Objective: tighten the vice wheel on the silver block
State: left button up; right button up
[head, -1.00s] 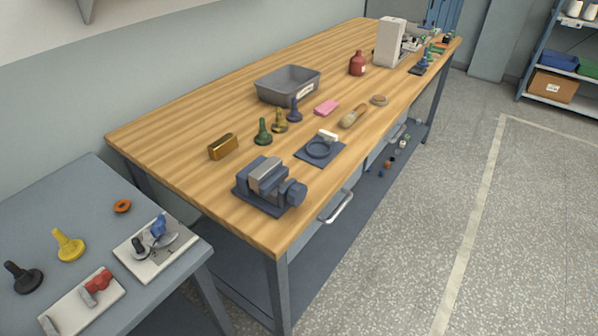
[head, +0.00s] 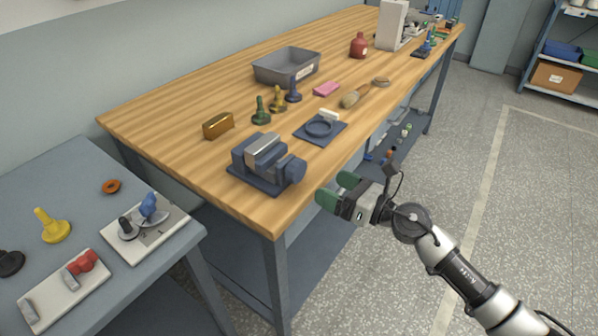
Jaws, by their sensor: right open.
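A dark blue vice (head: 244,171) stands near the front corner of the wooden bench. The silver block (head: 264,149) sits between its jaws. The vice wheel (head: 290,171) is the blue knob on the vice's right side. My right gripper (head: 335,190) has green fingertips and is open and empty. It is off the bench's front edge, to the right of the wheel and apart from it. My left gripper is not in view.
The wooden bench (head: 170,120) holds a brass block (head: 218,125), several bobbin-like knobs, a blue plate with a ring (head: 320,128), a brush (head: 355,96) and a grey bin (head: 286,66). A grey side table (head: 75,195) with clamps stands at left. Floor at right is clear.

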aim_at(301, 172)
jog(key=x, duration=0.9)
jog(key=shift+w+a+p, duration=0.25)
jog(key=shift+p, duration=0.1)
jog(key=c, duration=0.9)
